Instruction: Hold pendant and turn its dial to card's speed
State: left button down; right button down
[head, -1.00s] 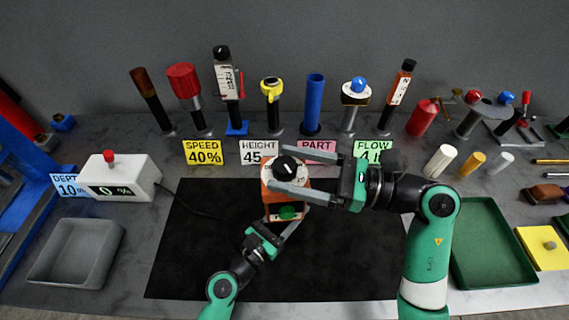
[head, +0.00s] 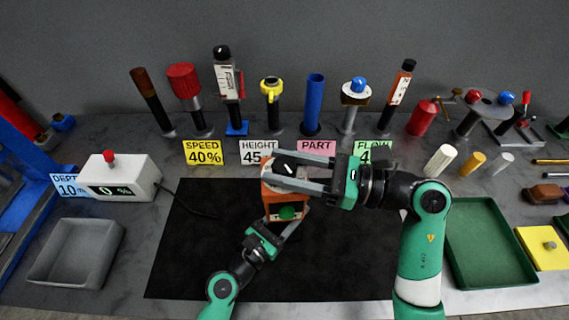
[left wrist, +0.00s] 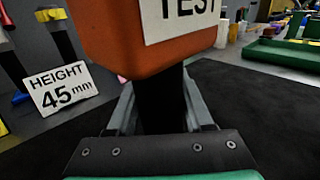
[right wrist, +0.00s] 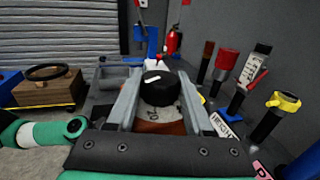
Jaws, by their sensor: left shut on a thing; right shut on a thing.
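The orange pendant (head: 271,208) stands over the black mat, with a green button (head: 287,213) on its front. My left gripper (head: 279,232) is shut on its lower part; the left wrist view shows a dark grip (left wrist: 163,100) between the fingers under the orange body (left wrist: 150,40). My right gripper (head: 287,170) is shut on the black dial (head: 284,166) on top, which has a white pointer mark. The dial also shows between the fingers in the right wrist view (right wrist: 161,88). The yellow card (head: 203,152) reads SPEED 40%. The white display box (head: 120,178) reads 0 %.
Cards for HEIGHT (head: 258,152), PART (head: 316,147) and FLOW (head: 372,150) stand behind the mat, before a row of upright tools. A grey tray (head: 75,254) lies left, a green tray (head: 490,245) right. The black mat (head: 340,265) is clear around the pendant.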

aim_at(285, 163)
jog(key=shift+w+f+n+g, duration=0.15)
jog(key=shift+n+g, duration=0.75)
jog(key=shift+g, duration=0.5)
jog(key=shift+w+n+g, duration=0.1)
jog(key=shift+n+g, duration=0.8)
jog(key=shift+g, duration=0.5)
jog(key=shift+n+g, duration=0.4)
jog(key=shift+g, duration=0.2)
jog(key=shift+s, duration=0.25)
jog(key=shift+c, duration=1.4)
grip_release()
notch_tip(285, 163, up, 10)
jog(key=shift+r, duration=0.1)
